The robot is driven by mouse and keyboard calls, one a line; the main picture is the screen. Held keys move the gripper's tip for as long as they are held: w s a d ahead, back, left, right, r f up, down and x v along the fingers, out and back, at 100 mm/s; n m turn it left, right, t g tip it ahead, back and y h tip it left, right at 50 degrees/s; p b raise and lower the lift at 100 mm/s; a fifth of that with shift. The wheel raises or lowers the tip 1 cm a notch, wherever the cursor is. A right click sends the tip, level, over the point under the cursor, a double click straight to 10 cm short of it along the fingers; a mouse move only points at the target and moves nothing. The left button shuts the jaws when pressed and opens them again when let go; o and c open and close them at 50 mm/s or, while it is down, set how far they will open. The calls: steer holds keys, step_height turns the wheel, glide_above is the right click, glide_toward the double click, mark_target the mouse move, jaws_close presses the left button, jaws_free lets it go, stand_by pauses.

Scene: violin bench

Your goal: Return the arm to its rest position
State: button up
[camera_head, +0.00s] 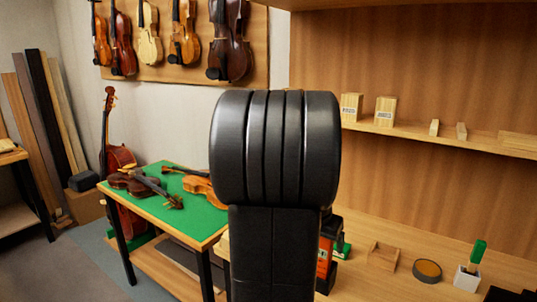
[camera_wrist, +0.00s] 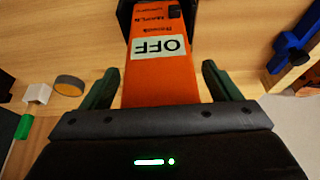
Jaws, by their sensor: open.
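My gripper (camera_wrist: 160,82) is open in the wrist view, its two dark green fingers spread apart with nothing held. An orange box with a white "OFF" label (camera_wrist: 174,47) shows beyond and between the fingers; I cannot tell how far away it is. In the head view, my black arm fills the middle and hides the gripper. Part of the orange box (camera_head: 323,266) shows just right of the arm, on the wooden bench.
The bench (camera_head: 400,285) holds a small wooden tray (camera_head: 383,256), a round tin (camera_head: 427,270) and a white holder (camera_head: 467,279) with a green-handled tool. A green-topped table (camera_head: 200,218) with violins stands left. A blue clamp (camera_wrist: 292,50) is at right in the wrist view.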

steer(key=shift+f, duration=0.15)
steer(key=v, duration=1.3)
steer(key=x, duration=1.3)
step_height(320, 180, up, 7)
steer(key=p, duration=0.6)
